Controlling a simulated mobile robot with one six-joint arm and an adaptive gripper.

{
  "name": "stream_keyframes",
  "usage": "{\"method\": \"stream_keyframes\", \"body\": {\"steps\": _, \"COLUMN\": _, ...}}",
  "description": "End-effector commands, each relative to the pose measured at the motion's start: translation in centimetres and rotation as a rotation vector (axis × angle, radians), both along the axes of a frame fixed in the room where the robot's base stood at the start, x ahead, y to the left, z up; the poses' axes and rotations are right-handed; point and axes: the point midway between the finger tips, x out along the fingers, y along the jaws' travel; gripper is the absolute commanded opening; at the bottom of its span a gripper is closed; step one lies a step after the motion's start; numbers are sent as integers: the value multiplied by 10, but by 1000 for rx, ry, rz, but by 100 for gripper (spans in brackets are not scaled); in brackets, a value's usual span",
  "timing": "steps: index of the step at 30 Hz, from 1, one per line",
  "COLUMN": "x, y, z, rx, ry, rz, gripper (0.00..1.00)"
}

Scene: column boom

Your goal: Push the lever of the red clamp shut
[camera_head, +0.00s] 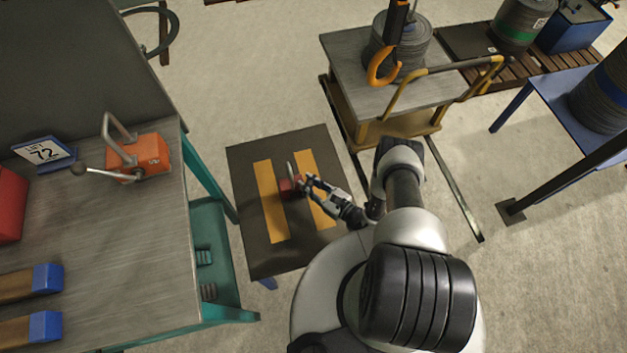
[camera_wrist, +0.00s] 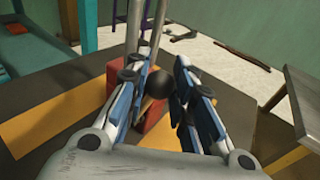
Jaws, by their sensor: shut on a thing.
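The red clamp (camera_head: 287,186) sits on a low dark table (camera_head: 259,253) with yellow stripes. In the wrist view its red body (camera_wrist: 153,125) is partly hidden behind my left finger. Its two metal bow bars (camera_wrist: 134,28) stand up behind the body. A dark round lever knob (camera_wrist: 186,86) lies between my fingers. My gripper (camera_head: 308,182) is at the clamp's right side, also seen from behind in the wrist view (camera_wrist: 172,80), and is shut on the knob. The lever's rod is hidden, so I cannot tell its angle.
An orange clamp (camera_head: 146,152) with a ball-ended lever stands on the workbench (camera_head: 130,235) at left, by a sign (camera_head: 43,152). A cart (camera_head: 345,65) with a dark drum (camera_head: 412,52) stands behind the low table.

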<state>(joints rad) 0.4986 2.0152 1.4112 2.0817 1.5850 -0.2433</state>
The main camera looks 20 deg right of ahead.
Motion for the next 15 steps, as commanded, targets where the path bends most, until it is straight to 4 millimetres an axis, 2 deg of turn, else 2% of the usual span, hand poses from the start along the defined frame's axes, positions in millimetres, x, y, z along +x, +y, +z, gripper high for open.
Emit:
{"method": "stream_keyframes", "body": {"steps": 11, "x": 0, "y": 4, "z": 1, "rx": -53, "ry": 0, "rz": 1, "gripper": 0}}
{"method": "stream_keyframes", "body": {"steps": 12, "x": 0, "y": 4, "z": 1, "rx": -52, "ry": 1, "rz": 1, "gripper": 23}}
{"method": "stream_keyframes", "body": {"steps": 15, "x": 0, "y": 4, "z": 1, "rx": -52, "ry": 1, "rz": 1, "gripper": 29}}
